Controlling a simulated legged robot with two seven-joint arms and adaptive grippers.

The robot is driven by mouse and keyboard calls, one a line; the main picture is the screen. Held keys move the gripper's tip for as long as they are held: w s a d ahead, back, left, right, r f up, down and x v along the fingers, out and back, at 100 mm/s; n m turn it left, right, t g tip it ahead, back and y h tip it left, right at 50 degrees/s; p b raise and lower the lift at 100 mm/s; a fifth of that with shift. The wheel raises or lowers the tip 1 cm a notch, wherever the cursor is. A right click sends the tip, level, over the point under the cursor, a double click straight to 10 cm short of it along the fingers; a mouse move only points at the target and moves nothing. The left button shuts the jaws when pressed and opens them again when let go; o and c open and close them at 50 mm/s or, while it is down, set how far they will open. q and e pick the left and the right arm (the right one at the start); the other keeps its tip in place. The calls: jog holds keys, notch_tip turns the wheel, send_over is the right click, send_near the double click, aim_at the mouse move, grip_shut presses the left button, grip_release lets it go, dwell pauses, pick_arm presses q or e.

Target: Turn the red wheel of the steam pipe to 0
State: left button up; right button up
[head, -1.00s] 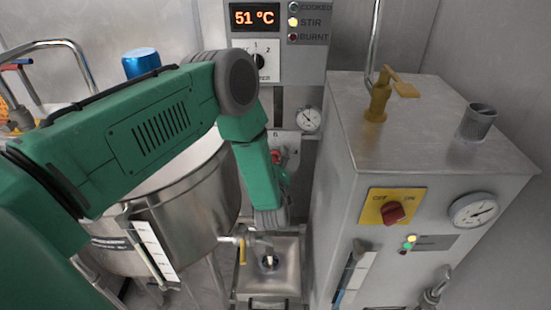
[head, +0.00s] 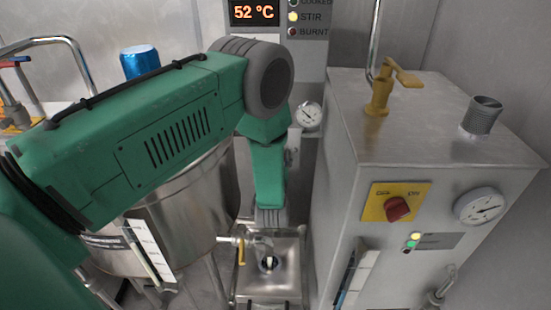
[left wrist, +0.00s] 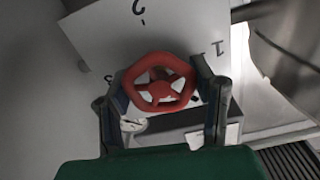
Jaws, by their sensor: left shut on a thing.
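The red wheel (left wrist: 159,88) is a small spoked handwheel in the middle of the left wrist view. The fingers of my left gripper (left wrist: 161,80) are on its left and right sides, shut on its rim. Behind the wheel is a white dial plate (left wrist: 100,35) with dark marks. One mark is at the top, a "1" is on the right and one is partly covered on the left. I cannot make out a 0. In the head view my green left arm hides the wheel and the gripper. My right gripper is not in view.
A steel cabinet (head: 420,140) with a yellow switch plate (head: 376,205) stands right. A white gauge (head: 308,116) is between. A display (head: 254,12) reads 52 °C.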

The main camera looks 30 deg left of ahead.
pick_arm(q)
jog(key=m+b, duration=0.1)
jog(key=m, duration=0.2)
jog(key=shift+w+d+m, duration=0.1)
jog(key=shift+m, duration=0.3)
jog(key=shift+m+b, duration=0.65)
jog(key=shift+m, duration=1.35)
jog(key=o, duration=1.2)
jog(key=shift+d, duration=0.1)
